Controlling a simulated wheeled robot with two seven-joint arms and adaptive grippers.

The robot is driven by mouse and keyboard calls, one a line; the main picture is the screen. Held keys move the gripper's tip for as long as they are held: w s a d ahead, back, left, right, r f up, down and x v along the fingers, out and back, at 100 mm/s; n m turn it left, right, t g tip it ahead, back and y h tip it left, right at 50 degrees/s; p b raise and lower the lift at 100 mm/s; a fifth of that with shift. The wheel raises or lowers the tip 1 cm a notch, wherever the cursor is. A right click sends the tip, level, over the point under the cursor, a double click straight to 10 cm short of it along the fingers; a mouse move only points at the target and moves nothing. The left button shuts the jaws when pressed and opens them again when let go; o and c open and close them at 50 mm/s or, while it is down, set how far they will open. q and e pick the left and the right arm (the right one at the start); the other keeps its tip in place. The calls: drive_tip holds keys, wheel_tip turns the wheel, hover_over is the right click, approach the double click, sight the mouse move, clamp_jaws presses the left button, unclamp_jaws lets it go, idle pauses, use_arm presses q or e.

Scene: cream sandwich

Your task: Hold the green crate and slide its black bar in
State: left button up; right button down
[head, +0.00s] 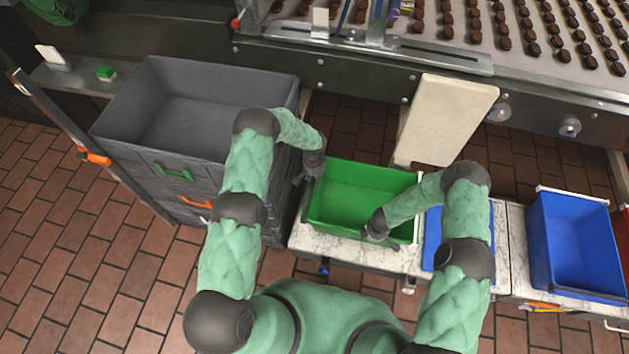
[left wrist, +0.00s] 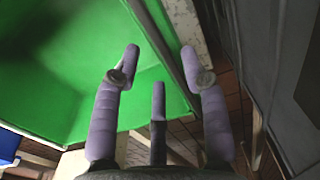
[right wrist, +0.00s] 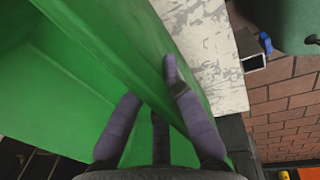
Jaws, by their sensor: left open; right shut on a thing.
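The green crate (head: 355,192) stands empty on a marbled work surface. A dark bar (left wrist: 158,38) runs along the crate's left edge; in the left wrist view it passes between my left fingers. My left gripper (head: 313,172) is open at the crate's far left corner, one finger over the crate side and one outside; its fingers also show in the left wrist view (left wrist: 161,55). My right gripper (head: 384,236) is shut on the near wall of the crate, with fingers either side of the wall in the right wrist view (right wrist: 150,82). Contact of the left fingers with the bar cannot be told.
A large grey bin (head: 125,118) stands close on the left. A blue crate (head: 575,240) is at the right, and another blue thing (head: 432,240) lies behind my right arm. A cream board (head: 445,115) and a conveyor with rows of chocolates (head: 480,30) are beyond.

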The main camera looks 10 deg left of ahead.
sight(313, 184)
use_arm(q)
drive_tip(key=shift+f, duration=1.3)
clamp_jaws()
drive_tip(key=shift+d, duration=0.1)
